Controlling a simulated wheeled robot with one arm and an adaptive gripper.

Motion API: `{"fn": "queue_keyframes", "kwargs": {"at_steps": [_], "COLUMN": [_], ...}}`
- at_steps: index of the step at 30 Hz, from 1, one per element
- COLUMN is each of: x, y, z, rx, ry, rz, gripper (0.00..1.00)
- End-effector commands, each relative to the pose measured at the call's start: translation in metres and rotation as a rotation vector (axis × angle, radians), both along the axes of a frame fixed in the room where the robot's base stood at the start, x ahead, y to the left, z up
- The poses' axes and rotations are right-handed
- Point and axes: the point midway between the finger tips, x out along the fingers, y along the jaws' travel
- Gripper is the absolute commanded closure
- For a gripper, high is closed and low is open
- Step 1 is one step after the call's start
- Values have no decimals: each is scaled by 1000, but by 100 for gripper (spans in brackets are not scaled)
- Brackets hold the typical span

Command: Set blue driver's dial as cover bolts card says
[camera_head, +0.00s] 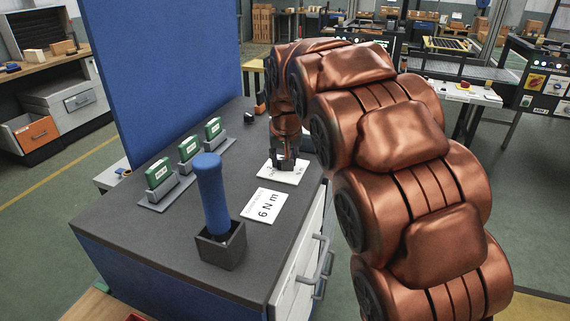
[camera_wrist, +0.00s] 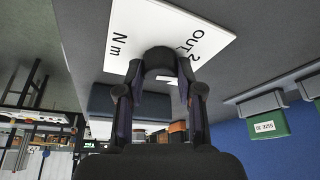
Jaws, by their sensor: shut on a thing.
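The blue driver (camera_head: 211,193) stands upright, blue handle up, in a small dark square holder (camera_head: 221,249) near the bench's front. No dial scale can be read on it. A white card (camera_head: 264,205) reading "6 N m" lies to its right; its small heading is too blurred to read surely. My gripper (camera_head: 284,164) points down farther back, above a second white card (camera_head: 295,176). In the wrist view that card (camera_wrist: 205,22) shows "OUT", "2" and "N m". My gripper (camera_wrist: 160,70) is shut on a dark rounded thing (camera_wrist: 160,58), mostly hidden and unclear in kind.
Several green boxes (camera_head: 159,172) stand in grey holders along the bench's left side. A tall blue panel (camera_head: 165,70) rises behind them. Drawers with grey handles (camera_head: 318,262) face right. The dark bench top (camera_head: 150,232) is clear left of the driver.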

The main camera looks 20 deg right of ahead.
Motion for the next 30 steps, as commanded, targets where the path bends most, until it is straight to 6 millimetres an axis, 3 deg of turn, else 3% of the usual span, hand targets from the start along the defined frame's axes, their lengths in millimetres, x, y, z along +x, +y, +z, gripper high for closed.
{"fn": "queue_keyframes", "kwargs": {"at_steps": [30], "x": [4], "y": [4], "z": [0], "rx": [-1], "ry": [0], "rz": [-948], "gripper": [99]}}
